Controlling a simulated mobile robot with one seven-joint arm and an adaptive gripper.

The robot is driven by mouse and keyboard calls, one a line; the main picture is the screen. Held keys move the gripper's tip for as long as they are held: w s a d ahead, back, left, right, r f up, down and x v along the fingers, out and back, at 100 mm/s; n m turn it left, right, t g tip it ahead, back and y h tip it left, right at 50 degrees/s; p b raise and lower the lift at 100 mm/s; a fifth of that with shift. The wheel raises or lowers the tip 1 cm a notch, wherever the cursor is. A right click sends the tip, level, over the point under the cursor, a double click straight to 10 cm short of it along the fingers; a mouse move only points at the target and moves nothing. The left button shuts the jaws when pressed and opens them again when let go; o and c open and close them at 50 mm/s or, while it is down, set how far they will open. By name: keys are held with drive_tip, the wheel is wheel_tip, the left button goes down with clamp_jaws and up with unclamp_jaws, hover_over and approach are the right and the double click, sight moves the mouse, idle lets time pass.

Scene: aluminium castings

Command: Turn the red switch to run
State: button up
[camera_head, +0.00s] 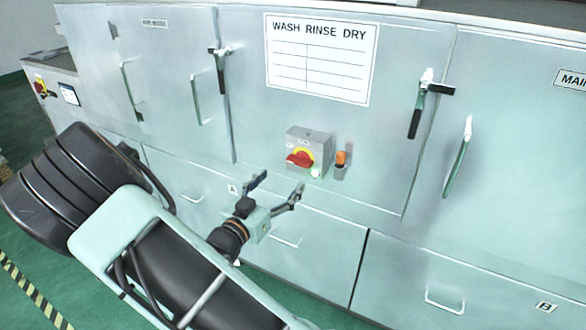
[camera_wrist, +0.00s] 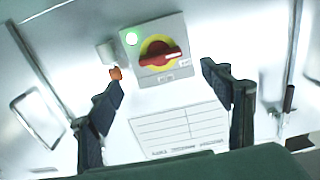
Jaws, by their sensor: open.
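The red switch (camera_head: 300,159) is a red rotary handle on a yellow disc, on a small grey box (camera_head: 312,140) fixed to the metal cabinet front. In the wrist view the red switch (camera_wrist: 158,59) shows near the top centre, with a lit green lamp (camera_wrist: 131,38) beside it; the label print is too small to read. My gripper (camera_head: 276,188) is open and empty, below and left of the switch box and apart from it. In the wrist view my gripper (camera_wrist: 162,83) has its fingers spread, with the switch above the gap between them.
An orange-topped fitting (camera_head: 341,160) sits just right of the switch box. A sign (camera_head: 320,75) hangs above. Black door handles (camera_head: 416,120) and bar handles (camera_head: 457,158) stick out from the cabinet. Drawers (camera_head: 300,240) lie below. Green floor shows at lower left.

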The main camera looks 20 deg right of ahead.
sight(297, 164)
drive_tip(key=x, duration=0.9)
drive_tip(key=shift+w+d, duration=0.15)
drive_tip(key=c, duration=1.1)
